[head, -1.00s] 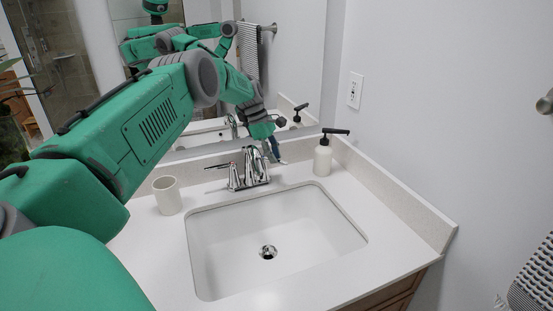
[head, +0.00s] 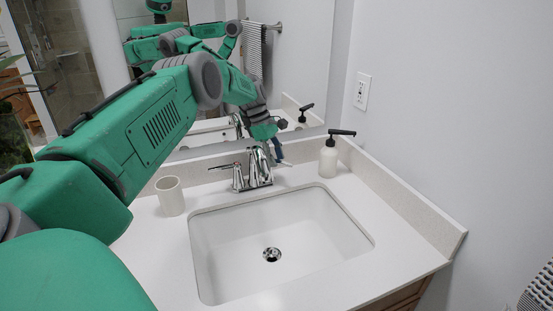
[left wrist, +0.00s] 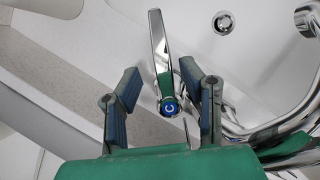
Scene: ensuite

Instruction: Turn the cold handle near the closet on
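The chrome faucet (head: 256,168) stands behind the sink. In the left wrist view the cold handle (left wrist: 158,45) shows its long lever and a round cap with a blue "C". My left gripper (left wrist: 161,78) is open, with blue-grey fingers on both sides of the handle's base and a gap to each. In the head view my left gripper (head: 276,151) reaches down at the right side of the faucet and partly hides this handle. The other handle (head: 230,166) points left. My right gripper is not in view.
The white sink basin (head: 230,275) is empty, with a drain (head: 271,254). A soap dispenser (head: 328,157) stands right of the gripper. A beige cup (head: 170,197) stands left of the faucet. The mirror (head: 300,60) and backsplash (head: 400,202) are close behind.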

